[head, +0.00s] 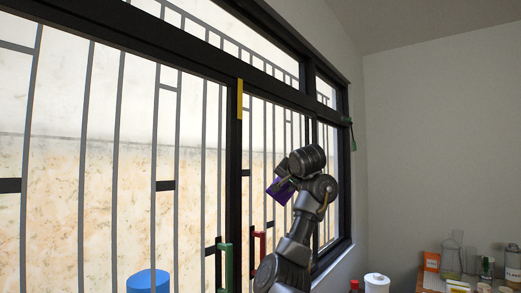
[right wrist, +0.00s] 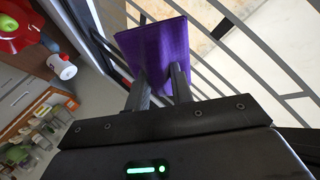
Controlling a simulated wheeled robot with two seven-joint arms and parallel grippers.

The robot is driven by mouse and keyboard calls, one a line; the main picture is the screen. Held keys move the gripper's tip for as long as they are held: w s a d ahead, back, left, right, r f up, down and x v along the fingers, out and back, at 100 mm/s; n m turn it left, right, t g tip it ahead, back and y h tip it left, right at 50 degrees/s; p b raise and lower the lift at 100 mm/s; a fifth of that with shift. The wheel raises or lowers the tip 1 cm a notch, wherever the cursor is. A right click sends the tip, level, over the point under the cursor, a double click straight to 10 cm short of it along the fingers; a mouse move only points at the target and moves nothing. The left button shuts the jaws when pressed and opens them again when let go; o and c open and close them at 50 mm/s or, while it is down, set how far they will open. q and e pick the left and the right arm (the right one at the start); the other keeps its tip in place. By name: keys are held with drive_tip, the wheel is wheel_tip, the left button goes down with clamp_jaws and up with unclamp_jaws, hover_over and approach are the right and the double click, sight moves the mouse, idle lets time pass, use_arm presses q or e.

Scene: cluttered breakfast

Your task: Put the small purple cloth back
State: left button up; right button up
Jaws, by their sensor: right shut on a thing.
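The small purple cloth (head: 280,191) is in front of the barred window in the head view, partly hidden behind my right gripper. In the right wrist view the purple cloth (right wrist: 158,45) looks like a flat, stiff rectangle between the fingers of my right gripper (right wrist: 160,78). The gripper is shut on its near edge and holds it up in the air, with the window bars behind it. My right arm comes up from the bottom of the head view. My left gripper is not in view.
A window frame with grey bars fills the left of the head view, with a green handle (head: 227,267) and a red handle (head: 259,246). A blue cylinder (head: 148,281) stands at the bottom. Bottles and boxes, including an orange box (head: 432,261), crowd the lower right.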

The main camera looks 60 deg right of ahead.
drive_tip(key=s+d+f+m+g, duration=0.1)
drive_tip(key=s+d+f+g, duration=0.15)
drive_tip(key=f, duration=0.35)
drive_tip(key=s+d+f+m+g, duration=0.2)
drive_tip(key=d+f, duration=0.2)
drive_tip(key=f, duration=0.2)
wheel_tip(320, 180, down, 25)
drive_tip(key=a+g+y, duration=0.2)
drive_tip(key=g+y, duration=0.1)
drive_tip(key=y, duration=0.1)
drive_tip(key=s+a+f+y, duration=0.1)
drive_tip(key=s+a+f, duration=0.2)
drive_tip(key=s+f, duration=0.3)
drive_tip(key=s+a+f+n+g+y, duration=0.1)
drive_tip(key=s+a+f, duration=0.3)
drive_tip(key=f, duration=0.9)
drive_tip(key=s+a+f+n+g+y, duration=0.1)
drive_tip(key=s+a+f, duration=0.3)
drive_tip(key=s+f, duration=0.4)
wheel_tip(320, 180, down, 3)
drive_tip(key=shift+a+r+y, duration=0.2)
drive_tip(key=shift+a+y, duration=0.05)
drive_tip(key=shift+y, duration=0.05)
drive_tip(key=shift+r, duration=0.1)
drive_tip(key=shift+f, duration=3.9)
